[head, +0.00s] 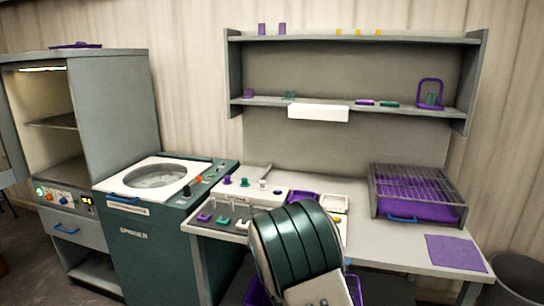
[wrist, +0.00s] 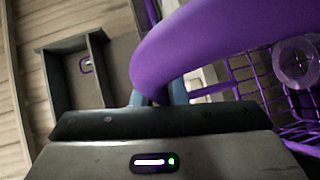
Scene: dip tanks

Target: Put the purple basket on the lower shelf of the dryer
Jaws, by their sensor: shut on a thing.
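My gripper (wrist: 158,97) is shut on the thick purple handle of the purple basket (wrist: 262,85) in the wrist view. The basket's wire mesh hangs to the right there, with a pale round piece in it. In the head view my arm hides the gripper and most of the basket; a bit of purple mesh (head: 256,292) shows low beside the arm. The dryer is the grey cabinet (head: 115,105) at the far left, its door (head: 10,145) open. Inside are an upper rack (head: 52,121) and a lower shelf (head: 62,172), which looks empty.
The green spinner (head: 160,240) with a round lid stands between dryer and bench. The bench holds a control panel (head: 235,195), a purple-lined wire rack (head: 418,192) and a purple mat (head: 455,252). A wall shelf (head: 350,103) hangs above. A bin (head: 518,275) stands at right.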

